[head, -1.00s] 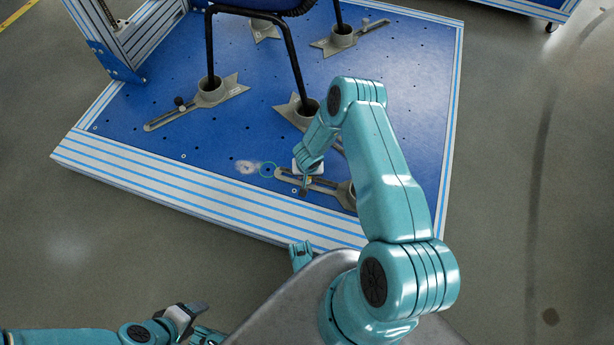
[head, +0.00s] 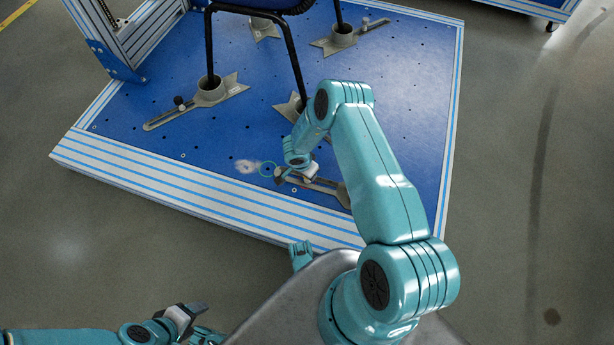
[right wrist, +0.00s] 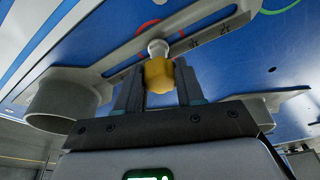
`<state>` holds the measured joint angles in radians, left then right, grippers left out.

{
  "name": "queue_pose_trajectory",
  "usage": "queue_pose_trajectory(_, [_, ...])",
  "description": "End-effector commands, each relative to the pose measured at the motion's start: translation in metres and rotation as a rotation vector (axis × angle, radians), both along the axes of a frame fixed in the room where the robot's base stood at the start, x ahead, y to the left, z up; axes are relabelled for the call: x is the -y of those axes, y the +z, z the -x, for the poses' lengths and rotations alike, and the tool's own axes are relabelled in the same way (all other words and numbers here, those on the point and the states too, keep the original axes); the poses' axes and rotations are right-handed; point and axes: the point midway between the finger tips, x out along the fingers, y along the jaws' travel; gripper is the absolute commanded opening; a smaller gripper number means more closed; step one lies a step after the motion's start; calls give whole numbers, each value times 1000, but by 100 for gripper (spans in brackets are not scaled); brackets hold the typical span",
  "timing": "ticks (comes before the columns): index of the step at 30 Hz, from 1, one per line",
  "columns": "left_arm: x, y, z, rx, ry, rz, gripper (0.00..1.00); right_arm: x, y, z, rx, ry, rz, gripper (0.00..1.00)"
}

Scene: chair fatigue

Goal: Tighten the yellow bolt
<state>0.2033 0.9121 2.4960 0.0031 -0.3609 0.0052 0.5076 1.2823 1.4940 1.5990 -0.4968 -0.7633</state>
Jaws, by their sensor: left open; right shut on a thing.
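The yellow bolt (right wrist: 159,76) shows in the right wrist view, between the two dark fingers of my right gripper (right wrist: 158,88), which is shut on it. A pale round piece joins it to the slotted grey clamp bracket (right wrist: 222,30). In the head view my right gripper (head: 305,172) is over the slot end of this bracket (head: 328,188), at the platform's near edge; the bolt is hidden there by the gripper and wrist. My left gripper (head: 193,318) is open and empty at the bottom left, away from the platform.
The blue platform (head: 220,135) has small holes and striped edges. Chair legs (head: 291,60) stand in grey cups with similar brackets, such as one with a dark knob (head: 200,95). A striped frame post (head: 118,35) rises at the back left. Grey floor surrounds the platform.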

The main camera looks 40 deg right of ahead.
Motion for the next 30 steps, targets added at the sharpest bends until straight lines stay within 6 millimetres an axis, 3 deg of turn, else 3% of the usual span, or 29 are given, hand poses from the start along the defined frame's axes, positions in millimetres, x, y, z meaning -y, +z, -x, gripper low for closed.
queue_pose_trajectory(5, [0,-1,0,0,0,0,62,0,-1,0,-1,-15,-1,6])
queue_pose_trajectory(12, [0,-11,0,0,0,0,62,0,-2,-1,0,-323,0,6])
queue_pose_trajectory(19, [0,-10,0,0,0,0,62,0,0,0,-2,-348,-1,6])
queue_pose_trajectory(20, [0,-10,0,0,0,0,62,0,0,0,-2,-348,-1,44])
queue_pose_trajectory(21, [0,-10,0,0,0,0,62,0,0,0,-2,-347,-1,57])
queue_pose_trajectory(22, [0,-10,0,0,0,0,62,0,0,0,-2,-347,-1,62])
queue_pose_trajectory(30, [0,-9,0,0,0,0,62,0,0,0,-1,-327,-1,62])
